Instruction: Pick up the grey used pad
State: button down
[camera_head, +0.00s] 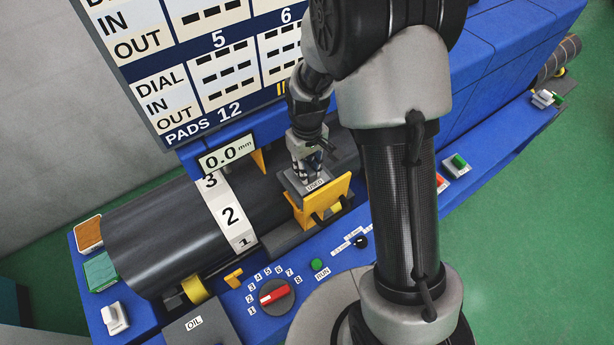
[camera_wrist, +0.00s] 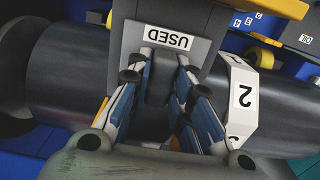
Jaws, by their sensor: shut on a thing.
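The grey used pad (camera_head: 314,187) carries a white label reading USED and sits at the yellow holder (camera_head: 328,198) beside the dark cylinder. In the wrist view the pad (camera_wrist: 202,22) lies at the top middle, its label facing the camera upside down. My gripper (camera_head: 307,168) comes down on the pad from above. In the wrist view my gripper (camera_wrist: 163,62) has its blue-and-white fingers on either side of a dark grey raised part of the pad, shut on it. The pad's underside is hidden, so I cannot tell whether it touches the holder or cylinder.
The large dark cylinder (camera_head: 165,235) lies on a blue machine, with a white numbered band (camera_head: 229,214) around it. A red dial (camera_head: 273,291), a green RUN button (camera_head: 316,264) and an OIL box (camera_head: 200,326) are in front. A sign board (camera_head: 200,62) stands behind.

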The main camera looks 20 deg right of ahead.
jog(key=shift+r, duration=0.15)
notch_tip(320, 180, up, 20)
dwell(0.6)
